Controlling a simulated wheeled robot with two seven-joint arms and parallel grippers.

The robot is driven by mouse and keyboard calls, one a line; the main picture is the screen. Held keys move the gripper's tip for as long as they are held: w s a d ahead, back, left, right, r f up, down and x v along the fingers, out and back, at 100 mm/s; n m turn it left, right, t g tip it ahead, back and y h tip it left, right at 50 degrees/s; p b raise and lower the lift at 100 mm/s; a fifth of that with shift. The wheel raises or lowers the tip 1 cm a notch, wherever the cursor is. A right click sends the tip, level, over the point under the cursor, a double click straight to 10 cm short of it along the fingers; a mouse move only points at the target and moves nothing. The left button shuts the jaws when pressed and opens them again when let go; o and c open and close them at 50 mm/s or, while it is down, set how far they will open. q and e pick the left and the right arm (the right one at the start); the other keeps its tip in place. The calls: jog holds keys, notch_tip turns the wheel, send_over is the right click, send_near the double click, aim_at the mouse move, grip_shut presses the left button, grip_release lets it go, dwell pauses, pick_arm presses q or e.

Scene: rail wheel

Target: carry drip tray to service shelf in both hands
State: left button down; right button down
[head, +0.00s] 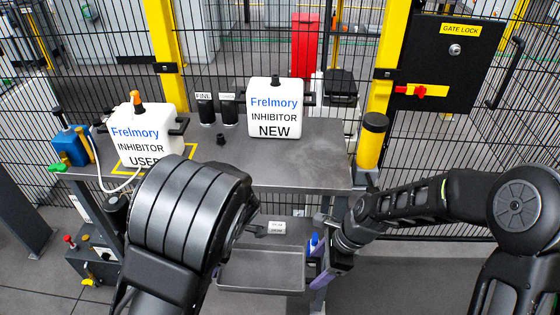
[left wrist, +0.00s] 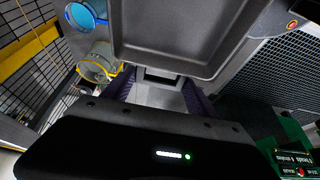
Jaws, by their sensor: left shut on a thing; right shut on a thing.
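The drip tray (head: 262,274), a shallow dark grey tray, is held low in front of the bench, in the lower middle of the head view. My right gripper (head: 322,268) is shut at the tray's right end. My left gripper is hidden behind my left arm in the head view. In the left wrist view, my left gripper (left wrist: 158,80) has its purple fingers on either side of the tray's end, shut on it. The tray (left wrist: 178,38) fills the top of that view. A small labelled plate (head: 277,227) shows under the bench; I cannot tell which surface is the service shelf.
The grey bench top (head: 310,155) holds a USED inhibitor container (head: 140,135), a NEW inhibitor container (head: 275,108) and two dark cups. A yellow cylinder with a black cap (head: 371,142) stands at its right end. Mesh fence stands behind. A blue-capped bottle (head: 314,243) is near my right gripper.

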pick_arm(q)
jog(key=shift+r, duration=0.15)
pick_arm(e)
jog(key=shift+r, duration=0.1)
